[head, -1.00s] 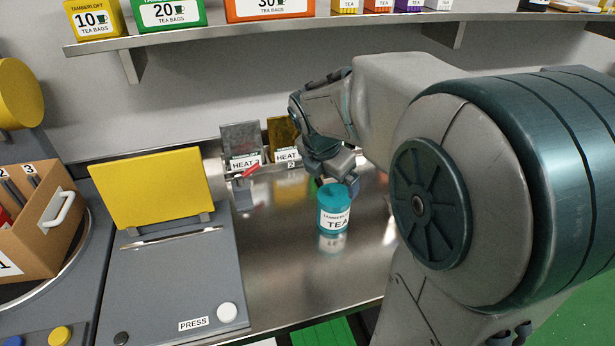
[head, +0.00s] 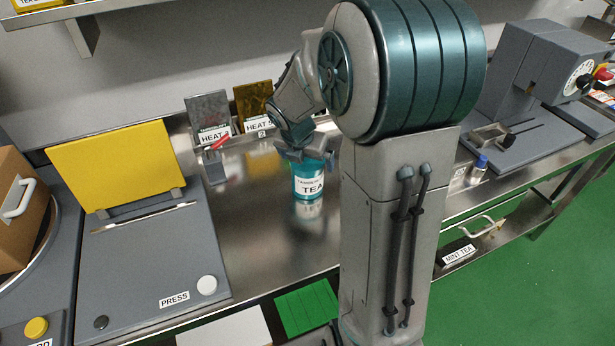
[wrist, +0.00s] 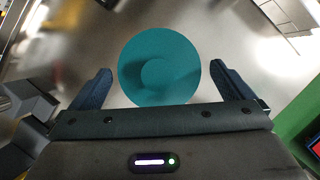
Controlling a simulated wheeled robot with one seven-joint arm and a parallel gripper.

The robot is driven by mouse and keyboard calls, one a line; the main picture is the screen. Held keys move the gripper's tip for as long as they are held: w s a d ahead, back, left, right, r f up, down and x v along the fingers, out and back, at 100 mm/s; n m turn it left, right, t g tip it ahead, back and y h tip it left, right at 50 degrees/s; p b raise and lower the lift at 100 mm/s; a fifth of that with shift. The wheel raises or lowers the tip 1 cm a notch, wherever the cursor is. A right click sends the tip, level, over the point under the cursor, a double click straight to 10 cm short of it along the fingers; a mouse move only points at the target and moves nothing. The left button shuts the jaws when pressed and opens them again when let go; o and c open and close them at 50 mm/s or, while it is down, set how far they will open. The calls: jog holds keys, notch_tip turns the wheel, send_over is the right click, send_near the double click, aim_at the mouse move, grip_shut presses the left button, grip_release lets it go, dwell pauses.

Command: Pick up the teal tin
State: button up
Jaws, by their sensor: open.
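The teal tin (head: 308,181) stands upright on the steel counter in the head view, with a white label reading TEA. Its upper part is partly hidden by my gripper (head: 303,154), which is just above it. In the wrist view the round teal lid (wrist: 160,62) is seen from above. My gripper (wrist: 160,88) is open there, with one finger to the left of the lid and one to the right. I cannot tell whether the fingers reach down beside the tin.
A grey press (head: 150,255) with a yellow plate (head: 115,165) stands left of the tin. Two HEAT holders (head: 208,115) stand behind it. A grey machine (head: 540,75) is at the right.

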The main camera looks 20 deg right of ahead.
aim_at(303, 187)
jog(key=x, duration=0.4)
jog(key=shift+s+a+f, duration=0.15)
jog(key=shift+a+f, duration=0.1)
jog(key=shift+f, duration=0.05)
jog(key=c, duration=1)
jog(key=shift+r, duration=0.1)
